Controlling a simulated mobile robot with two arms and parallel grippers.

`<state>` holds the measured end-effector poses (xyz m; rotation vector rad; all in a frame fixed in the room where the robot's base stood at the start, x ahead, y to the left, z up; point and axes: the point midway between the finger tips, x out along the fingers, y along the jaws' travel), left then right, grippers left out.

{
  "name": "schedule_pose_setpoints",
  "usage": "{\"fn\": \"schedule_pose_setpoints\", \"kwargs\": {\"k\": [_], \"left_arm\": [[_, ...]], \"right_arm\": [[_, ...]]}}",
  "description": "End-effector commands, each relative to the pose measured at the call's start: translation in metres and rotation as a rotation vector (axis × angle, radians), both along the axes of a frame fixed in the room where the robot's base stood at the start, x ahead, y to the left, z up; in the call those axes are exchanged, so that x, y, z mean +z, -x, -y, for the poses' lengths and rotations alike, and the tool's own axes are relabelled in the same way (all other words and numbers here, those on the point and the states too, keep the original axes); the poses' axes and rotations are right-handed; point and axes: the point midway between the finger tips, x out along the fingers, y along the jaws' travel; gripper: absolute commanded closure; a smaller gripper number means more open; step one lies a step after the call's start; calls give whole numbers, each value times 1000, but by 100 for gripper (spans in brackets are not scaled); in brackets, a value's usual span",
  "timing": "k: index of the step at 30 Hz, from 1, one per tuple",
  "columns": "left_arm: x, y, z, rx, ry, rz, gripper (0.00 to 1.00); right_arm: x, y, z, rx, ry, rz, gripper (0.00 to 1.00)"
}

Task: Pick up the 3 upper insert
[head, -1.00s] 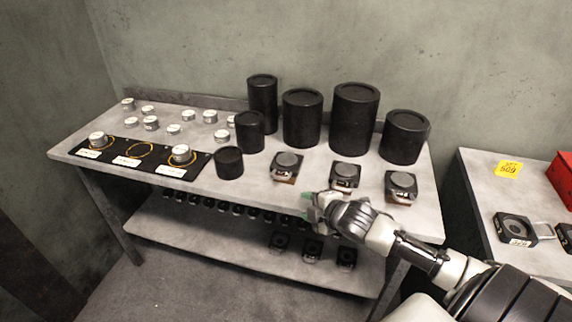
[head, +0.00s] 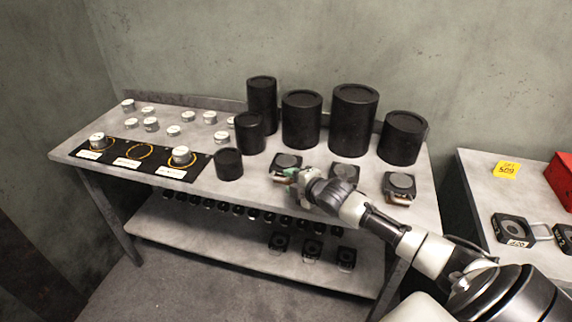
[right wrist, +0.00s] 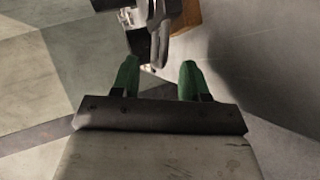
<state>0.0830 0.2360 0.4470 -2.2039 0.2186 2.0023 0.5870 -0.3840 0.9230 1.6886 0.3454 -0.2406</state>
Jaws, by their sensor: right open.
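Three dark square inserts with round grey tops stand along the front of the table: a left one (head: 286,160), a middle one (head: 345,169) and a right one (head: 399,184). I cannot read a number 3 on any of them. My right gripper (head: 291,174) is at the front of the left insert, with its green fingers partly covering it. In the right wrist view the green fingers (right wrist: 157,70) are apart. A dark handle-like part (right wrist: 158,38) and a brown block (right wrist: 186,14) lie just beyond them. I cannot tell whether they touch. My left gripper is not in view.
Tall black cylinders (head: 354,120) stand behind the inserts. Small silver pieces (head: 174,130) and a black labelled mat (head: 125,157) are at the left. More dark inserts (head: 312,248) lie on the lower shelf (head: 220,248). A second table (head: 480,190) is at the right.

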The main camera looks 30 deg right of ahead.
Motion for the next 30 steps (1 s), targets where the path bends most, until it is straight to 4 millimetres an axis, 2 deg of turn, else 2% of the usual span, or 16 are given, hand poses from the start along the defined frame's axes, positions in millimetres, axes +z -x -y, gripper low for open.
{"fn": "schedule_pose_setpoints", "kwargs": {"k": [6,15,17,24,30], "left_arm": [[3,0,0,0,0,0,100],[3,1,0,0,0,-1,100],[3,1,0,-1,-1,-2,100],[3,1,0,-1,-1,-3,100],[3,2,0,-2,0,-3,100]], "right_arm": [[-9,-23,-2,-1,-1,2,55],[-11,-26,-2,0,1,1,55],[-11,-26,-2,0,1,1,61],[-11,-26,-2,0,1,0,98],[-12,-26,-3,1,2,-2,100]]}}
